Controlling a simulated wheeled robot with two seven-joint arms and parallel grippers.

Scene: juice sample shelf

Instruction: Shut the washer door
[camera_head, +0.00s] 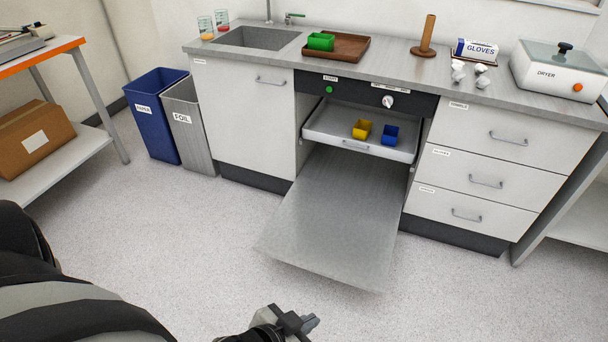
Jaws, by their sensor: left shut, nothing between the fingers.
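The washer door (335,220) is a grey metal panel, folded down and open, reaching out from the washer over the floor. Above it, a white rack (350,139) sticks out of the washer's opening, with a yellow cup (362,130) and a blue cup (390,135) in it. The washer's dark front panel (360,91) has a green button and a white knob. My left gripper (308,322) is at the bottom edge of the view, shut and empty, apart from the door and nearer to me than its front edge. My right gripper is out of view.
A cabinet (243,120) flanks the washer on the left and drawers (490,180) on the right. A blue bin (150,115) and a foil bin (190,125) stand further left. A shelf table (90,150) holds a cardboard box. The floor around the door is clear.

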